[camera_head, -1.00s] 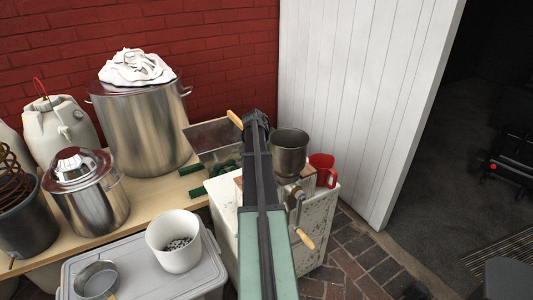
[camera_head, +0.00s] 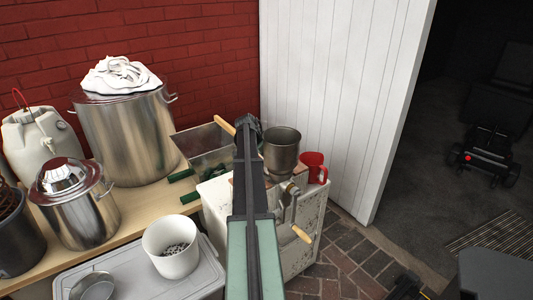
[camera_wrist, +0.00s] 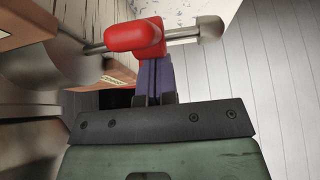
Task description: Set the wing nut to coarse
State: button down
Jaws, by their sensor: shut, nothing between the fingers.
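A red two-lobed wing nut (camera_wrist: 135,37) sits on a metal shaft in the wrist view, with a rounded metal end to its right. My gripper (camera_wrist: 154,68) has its two purple fingers shut together with nothing between them. The fingertips lie just under the wing nut in the picture; I cannot tell whether they touch it. In the head view the mill has a metal hopper (camera_head: 282,148) and a crank with a wooden handle (camera_head: 301,233). It is on a white, worn cabinet (camera_head: 305,262). My arm hides the wing nut and gripper there.
A red mug (camera_head: 314,166) stands right of the hopper. A grey bin (camera_head: 205,145) and large steel pot (camera_head: 125,135) are at left on a wooden bench. A white bucket (camera_head: 170,250) stands on a grey lid (camera_head: 130,268).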

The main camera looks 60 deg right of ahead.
jog(key=shift+w+a+r, duration=0.1)
jog(key=shift+w+a, duration=0.05)
jog(key=shift+a, duration=0.15)
jog(key=shift+d+r+p, duration=0.15)
jog(key=shift+r+p, duration=0.35)
jog(key=shift+p, duration=0.05)
jog(key=s+d+r+p, duration=0.3)
jog(key=d+r+p, duration=0.3)
jog(key=r+p, duration=0.5)
jog(key=shift+s, duration=0.2)
